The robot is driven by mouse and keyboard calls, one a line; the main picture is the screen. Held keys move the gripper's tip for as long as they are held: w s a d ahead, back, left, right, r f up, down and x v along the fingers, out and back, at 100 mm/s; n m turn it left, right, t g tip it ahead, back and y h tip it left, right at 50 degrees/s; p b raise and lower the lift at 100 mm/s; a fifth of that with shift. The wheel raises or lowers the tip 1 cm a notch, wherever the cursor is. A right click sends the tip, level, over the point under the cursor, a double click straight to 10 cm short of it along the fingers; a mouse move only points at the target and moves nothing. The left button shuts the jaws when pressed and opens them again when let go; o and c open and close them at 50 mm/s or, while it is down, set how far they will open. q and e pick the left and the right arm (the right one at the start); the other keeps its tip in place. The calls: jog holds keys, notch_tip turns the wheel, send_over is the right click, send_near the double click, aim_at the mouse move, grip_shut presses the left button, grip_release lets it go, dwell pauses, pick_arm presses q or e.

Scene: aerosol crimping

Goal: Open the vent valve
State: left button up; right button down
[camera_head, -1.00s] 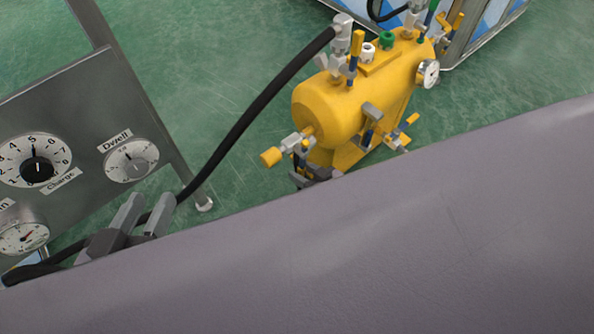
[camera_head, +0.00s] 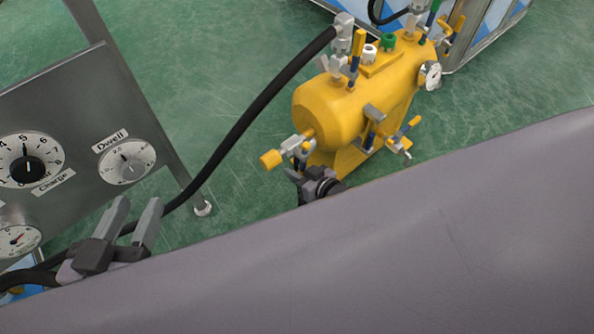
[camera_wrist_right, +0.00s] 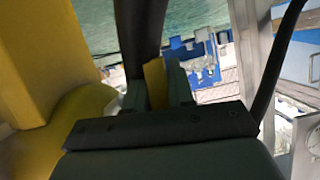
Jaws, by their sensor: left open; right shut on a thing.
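A yellow tank (camera_head: 335,108) with several valves and fittings stands on the green floor at upper right in the head view. A valve with a yellow handle (camera_head: 271,159) projects from its near end. I cannot tell from the markings which valve is the vent valve. My right gripper (camera_head: 299,180) is just below that near-end valve, partly hidden by a large grey surface. In the right wrist view, my right gripper (camera_wrist_right: 157,88) is shut on a yellow lever (camera_wrist_right: 154,82), with the tank (camera_wrist_right: 45,60) at left. My left gripper (camera_head: 137,212) is open and empty, before the panel at left.
A grey control panel (camera_head: 75,115) with a Charge dial (camera_head: 27,160) and Dwell dial (camera_head: 127,162) stands at left. A black hose (camera_head: 245,115) runs from the tank top down towards the left. A grey surface (camera_head: 400,240) covers the lower right.

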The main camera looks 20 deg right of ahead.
jog(key=shift+s+a+r+m+g+y, duration=0.1)
jog(key=shift+s+a+r+m+y, duration=0.2)
jog(key=shift+a+m+y, duration=0.35)
jog(key=shift+s+a+r+m+g+y, duration=0.1)
jog(key=shift+s+a+r+m+y, duration=0.2)
jog(key=shift+a+m, duration=0.55)
jog(key=shift+s+a+r+m+g+y, duration=0.1)
jog(key=shift+s+a+r+m+y, duration=0.1)
jog(key=shift+a+r+m+y, duration=0.5)
jog(key=shift+f+m, duration=0.3)
jog(key=c, duration=1.1)
grip_release()
jog(key=shift+o, duration=0.2)
jog(key=shift+s+d, duration=0.1)
jog(key=shift+d, duration=0.05)
